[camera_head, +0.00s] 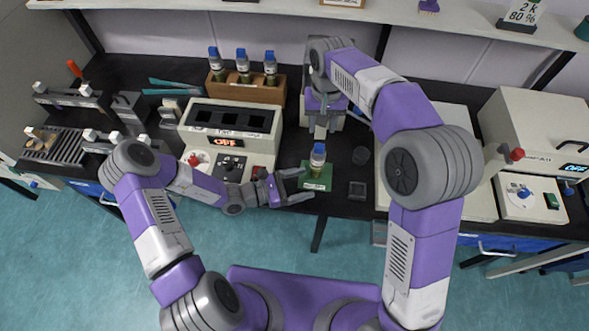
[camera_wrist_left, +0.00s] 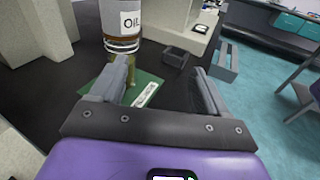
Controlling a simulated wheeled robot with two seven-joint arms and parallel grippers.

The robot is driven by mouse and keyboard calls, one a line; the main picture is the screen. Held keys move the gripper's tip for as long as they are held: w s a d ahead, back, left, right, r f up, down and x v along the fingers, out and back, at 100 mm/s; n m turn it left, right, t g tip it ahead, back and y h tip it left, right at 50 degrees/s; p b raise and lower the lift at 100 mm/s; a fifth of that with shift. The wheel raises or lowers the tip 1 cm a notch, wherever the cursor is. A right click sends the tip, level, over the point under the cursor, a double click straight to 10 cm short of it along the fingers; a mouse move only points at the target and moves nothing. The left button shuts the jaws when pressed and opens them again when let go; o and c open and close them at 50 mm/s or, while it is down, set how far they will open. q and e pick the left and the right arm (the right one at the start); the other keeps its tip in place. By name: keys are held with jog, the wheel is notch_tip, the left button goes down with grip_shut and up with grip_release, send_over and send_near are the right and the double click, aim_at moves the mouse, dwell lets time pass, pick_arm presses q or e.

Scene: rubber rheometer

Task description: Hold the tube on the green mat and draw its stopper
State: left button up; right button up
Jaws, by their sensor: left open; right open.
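The tube (camera_head: 317,162) stands upright on the green mat (camera_head: 318,183), with a blue stopper (camera_head: 319,148) in its top. In the left wrist view the tube (camera_wrist_left: 122,22) shows its OIL label and amber contents; its top is out of frame. The green mat (camera_wrist_left: 152,82) lies below it. My left gripper (camera_head: 300,187) is open and empty, low at the mat's left front. In its wrist view the left gripper (camera_wrist_left: 165,82) has the tube beyond its left finger. My right gripper (camera_head: 321,129) is open, pointing down just behind and above the stopper, apparently apart from it.
A wooden rack (camera_head: 246,90) with several blue-topped tubes stands at the back. A beige instrument (camera_head: 229,124) is left of the mat. A small dark tray (camera_head: 357,190) and a dark cup (camera_head: 361,156) are to its right. The bench's front edge is close to the mat.

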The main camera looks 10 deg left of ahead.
aim_at(317, 161)
pick_arm(q)
jog(key=w+a+n+t, duration=0.1)
jog(key=w+a+r+n+t, duration=0.1)
jog(key=w, duration=0.1)
jog(key=shift+r, duration=0.2)
jog(key=shift+w+r+t, duration=0.1)
jog(key=shift+w+t, duration=0.25)
jog(key=shift+t, duration=0.05)
jog(key=shift+x, duration=3.6)
jog(key=shift+c, duration=0.4)
jog(key=c, duration=1)
jog(key=shift+c, duration=0.4)
pick_arm(e)
jog(key=shift+o, duration=1.7)
jog(key=shift+w+r, duration=0.1)
jog(key=shift+r, duration=0.3)
jog(key=shift+d+r+m, duration=0.15)
jog(key=shift+r+m, duration=0.65)
jog(key=shift+r, duration=0.1)
notch_tip(317, 161, down, 12)
jog(key=shift+r, duration=0.1)
